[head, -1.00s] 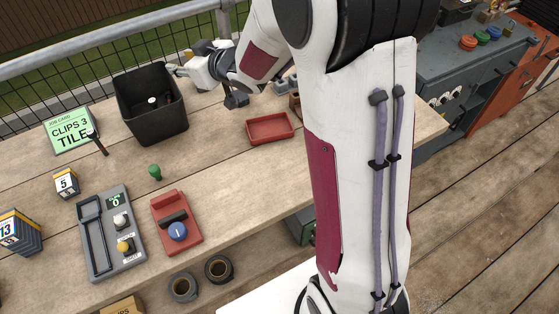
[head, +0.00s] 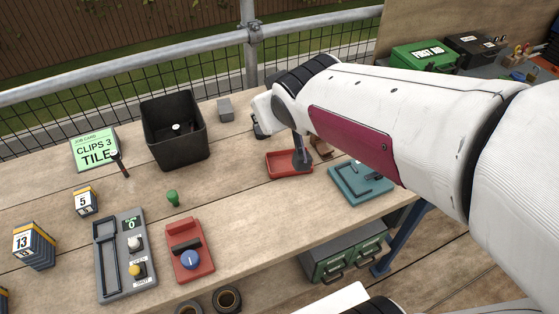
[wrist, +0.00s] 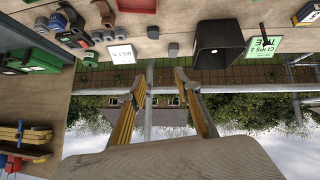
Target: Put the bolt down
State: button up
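My gripper (wrist: 160,104) is open in the wrist view. Its two fingers stand well apart with nothing visible between them. They point out level past the table's back edge, towards the fence and sky. I cannot clearly make out a bolt in either view. A white card (wrist: 122,54), seeming to read "BOLT", stands near the table edge in the wrist view. Small grey pieces lie near it, too small to identify.
A black bin (head: 174,151), a grey block (head: 225,109) and a red tray (head: 283,171) stand on the table (head: 225,185). A teal fixture (head: 352,186) is right of the tray. A green peg (head: 172,197), red device (head: 190,262) and control box (head: 112,270) are nearer.

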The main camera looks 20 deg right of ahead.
jog(key=s+a+f+g, duration=0.1)
jog(key=s+a, duration=0.1)
jog(key=s, duration=0.7)
jog(key=s+a+f+g+y, duration=0.1)
jog(key=s+g, duration=0.1)
jog(key=s, duration=0.8)
jog(key=shift+s+a+f+m+g, duration=0.25)
jog(key=shift+a+f+m+g, duration=0.05)
jog(key=shift+a+f+m, duration=0.1)
dwell(5.7)
